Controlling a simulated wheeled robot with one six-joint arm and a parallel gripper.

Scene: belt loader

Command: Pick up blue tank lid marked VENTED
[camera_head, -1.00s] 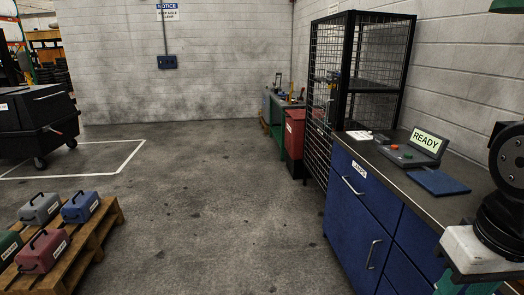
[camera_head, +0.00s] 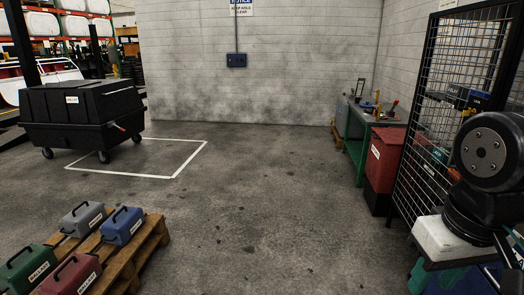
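No lid that I can make out as the blue one marked VENTED is in view. A blue box with a black handle (camera_head: 122,226) sits on a wooden pallet (camera_head: 150,246) at lower left; its label is too small to read. My arm's black joint (camera_head: 485,152) shows at the right edge, but my gripper is out of the frame.
Grey (camera_head: 83,218), green (camera_head: 30,270) and red (camera_head: 72,276) handled boxes share the pallet. A black wheeled cart (camera_head: 84,112) stands by a white floor outline. A wire cage (camera_head: 440,110) with labelled items, a red bin (camera_head: 383,160) and a green bench (camera_head: 352,130) line the right. Middle floor is clear.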

